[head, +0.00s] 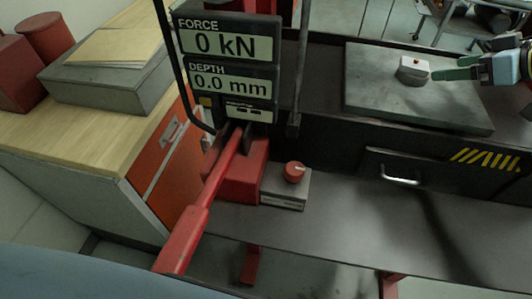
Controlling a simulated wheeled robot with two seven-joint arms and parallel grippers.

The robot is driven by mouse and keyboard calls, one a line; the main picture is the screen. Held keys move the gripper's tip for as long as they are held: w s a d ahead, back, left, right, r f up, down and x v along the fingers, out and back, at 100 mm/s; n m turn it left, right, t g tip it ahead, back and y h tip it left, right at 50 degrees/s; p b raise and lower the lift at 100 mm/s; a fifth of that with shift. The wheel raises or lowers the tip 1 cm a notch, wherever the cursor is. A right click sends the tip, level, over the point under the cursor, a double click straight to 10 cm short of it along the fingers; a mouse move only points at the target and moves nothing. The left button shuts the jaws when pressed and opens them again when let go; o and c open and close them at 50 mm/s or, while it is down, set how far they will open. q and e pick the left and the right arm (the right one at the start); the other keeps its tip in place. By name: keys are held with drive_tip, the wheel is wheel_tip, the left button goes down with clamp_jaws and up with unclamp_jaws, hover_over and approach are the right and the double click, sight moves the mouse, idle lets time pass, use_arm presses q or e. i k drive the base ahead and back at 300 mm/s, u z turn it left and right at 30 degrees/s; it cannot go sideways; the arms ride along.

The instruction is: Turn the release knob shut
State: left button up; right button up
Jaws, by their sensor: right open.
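A round red knob (294,172) with a pale pointer mark sits on a small grey box (284,197), beside the red base of the press. Its mark points to the right. My right gripper (446,74) is at the upper right, far from the knob, with its green fingers pointing left. It is open and appears empty, close to a small metal block (412,70) with a red dot on the grey plate. My left gripper is not in view.
A red lever (205,205) slants down left of the knob. A display (228,60) reads 0 kN and 0.0 mm. A grey plate (390,105) lies at the back right. A drawer handle (400,181) is below it. The dark bench right of the knob is clear.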

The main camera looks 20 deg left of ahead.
sight(294, 172)
drive_tip(key=k, duration=1)
